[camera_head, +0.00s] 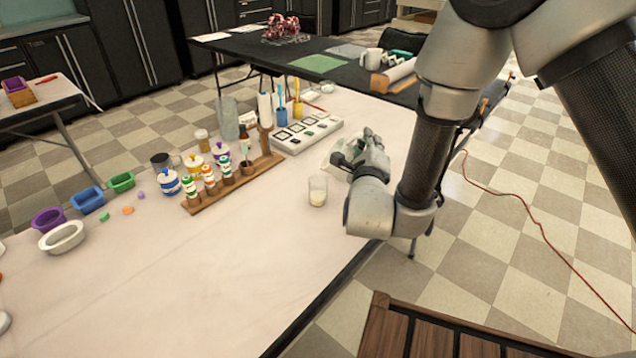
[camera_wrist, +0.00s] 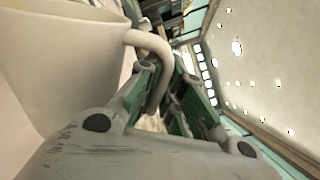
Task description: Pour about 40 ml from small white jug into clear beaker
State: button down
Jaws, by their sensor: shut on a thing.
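The clear beaker (camera_head: 317,191) stands upright on the pale table near its right edge, with whitish content low inside. My gripper (camera_head: 352,154) is just above and right of the beaker, at the table's edge. In the wrist view my gripper (camera_wrist: 176,98) is shut on the handle of the small white jug (camera_wrist: 60,55). The jug's body fills the left of that view, and its inside is not visible. In the head view the jug (camera_head: 333,149) shows only as a pale patch beside my gripper, mostly hidden by it. I cannot tell its exact tilt.
A wooden rack (camera_head: 233,184) with several small bottles stands left of the beaker. A white tray (camera_head: 307,133) with dark squares lies behind. A tall clear container (camera_head: 228,118) stands farther back. Coloured moulds (camera_head: 88,200) and a white oval dish (camera_head: 62,237) are at left.

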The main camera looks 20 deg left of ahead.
dwell(0.5)
jog(key=shift+w+d+f+m, duration=0.1)
jog(key=shift+d+f+m, duration=0.35)
jog(key=shift+f+m, duration=0.25)
jog(key=shift+w+d+f+m, duration=0.1)
jog(key=shift+d+f+m, duration=0.35)
jog(key=shift+f+m, duration=0.2)
jog(key=shift+f, duration=0.15)
jog(key=d+f+m, duration=0.2)
jog(key=f, duration=0.1)
jog(key=w+d+f+m, duration=0.1)
jog(key=d+f+m, duration=0.3)
jog(key=f, duration=0.1)
jog(key=shift+w+d+f+m+b, duration=0.1)
jog(key=shift+w+f+m+b, duration=0.15)
jog(key=shift+f+b, duration=0.1)
jog(key=shift+d+f+m, duration=0.35)
jog(key=shift+f+m, duration=0.35)
jog(key=shift+m, duration=0.1)
